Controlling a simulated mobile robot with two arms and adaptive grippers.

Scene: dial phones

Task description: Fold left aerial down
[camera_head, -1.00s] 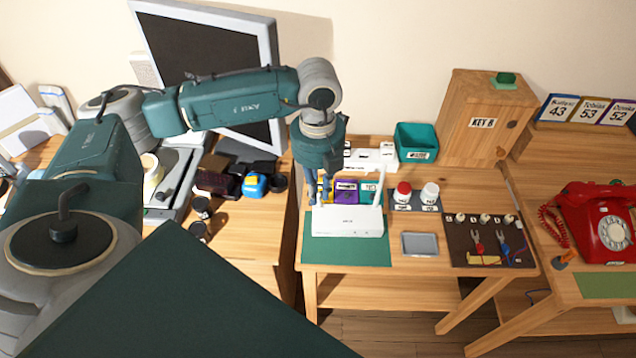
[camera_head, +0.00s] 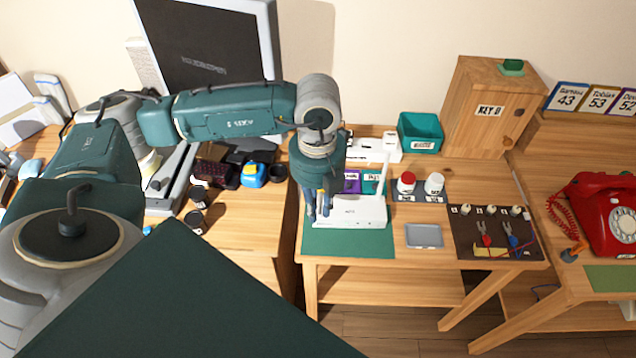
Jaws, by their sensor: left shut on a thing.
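The white router (camera_head: 352,212) lies on a green mat (camera_head: 349,246) on the middle table. Its right aerial (camera_head: 383,175) stands upright at the right end. My left gripper (camera_head: 318,212) is at the router's left end, pointing down, with its fingers close together and shut on the left aerial. The gripper and wrist hide the left aerial almost wholly, so its tilt cannot be told. My right gripper is not in view.
Behind the router are purple and teal cards (camera_head: 352,182) and a teal bin (camera_head: 420,132). Red-lidded and white jars (camera_head: 406,184) and a grey tray (camera_head: 424,236) are to the right. A red dial phone (camera_head: 605,215) stands on the right table.

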